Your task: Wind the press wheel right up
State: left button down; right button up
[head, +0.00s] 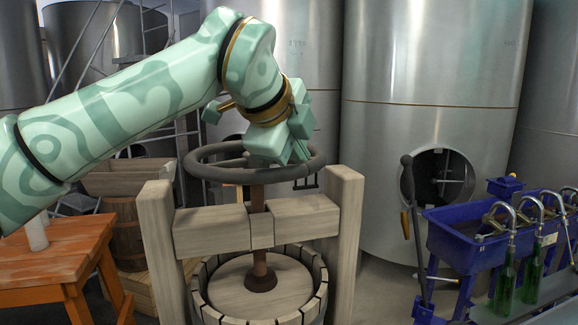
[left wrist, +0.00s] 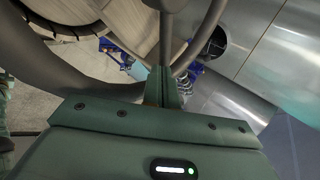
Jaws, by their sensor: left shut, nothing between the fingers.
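The press wheel (head: 225,174) is a dark grey ring lying level on top of a rusty upright screw (head: 258,202). The screw passes through the wooden crossbeam (head: 210,230) to a round foot on the pressing plate (head: 225,285), low in the slatted basket. My left gripper (head: 282,155) points down at the wheel from above and hides part of its hub and far rim. Its fingers are shut and empty. In the left wrist view the gripper's fingertips (left wrist: 166,90) are close to a grey spoke and the wheel rim (left wrist: 75,80); I cannot tell whether they touch.
Wooden posts (head: 347,215) flank the wheel on both sides. An orange wooden table (head: 75,255) stands at left. At right are a blue trough (head: 465,235), green bottles (head: 505,280) and a dark upright lever (head: 408,200). Steel tanks (head: 430,60) fill the back.

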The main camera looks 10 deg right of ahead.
pick_arm(q)
jog(key=shift+w+d+f, duration=0.1)
jog(key=shift+w+d, duration=0.55)
jog(key=shift+w, duration=0.05)
jog(key=shift+w+d+b, duration=0.1)
jog(key=shift+b, duration=0.2)
